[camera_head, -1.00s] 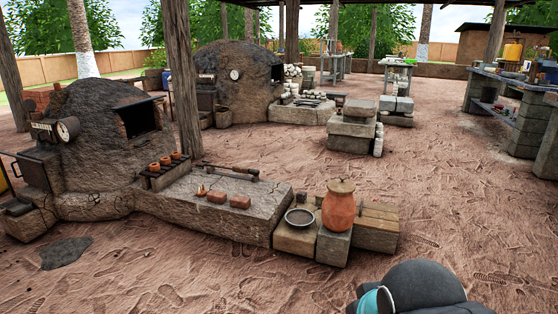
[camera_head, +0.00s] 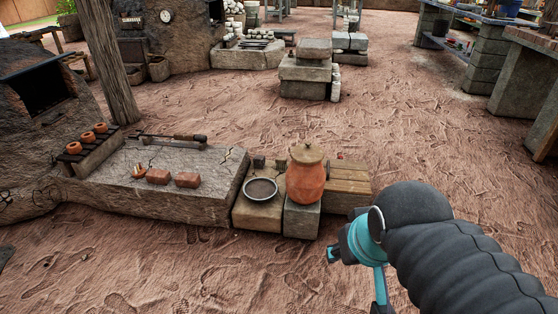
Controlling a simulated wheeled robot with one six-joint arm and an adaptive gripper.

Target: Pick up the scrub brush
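I cannot pick out the scrub brush for sure. A small tan item (camera_head: 138,171) lies on the stone slab (camera_head: 215,207), left of two red bricks, too small to identify. Small dark items (camera_head: 259,162) stand behind a dark round bowl (camera_head: 260,189), partly hidden. A tiny red item (camera_head: 340,156) shows behind the wooden block. My gripper (camera_head: 357,272) is at the lower right, dark with teal parts, in front of and to the right of the clay jar.
A lidded orange clay jar (camera_head: 306,178) stands on a block beside the bowl. A wooden block (camera_head: 348,180) is to its right. A long dark tool (camera_head: 170,138) lies along the slab's back. A wooden post (camera_head: 108,65) rises at left. The sandy ground around is open.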

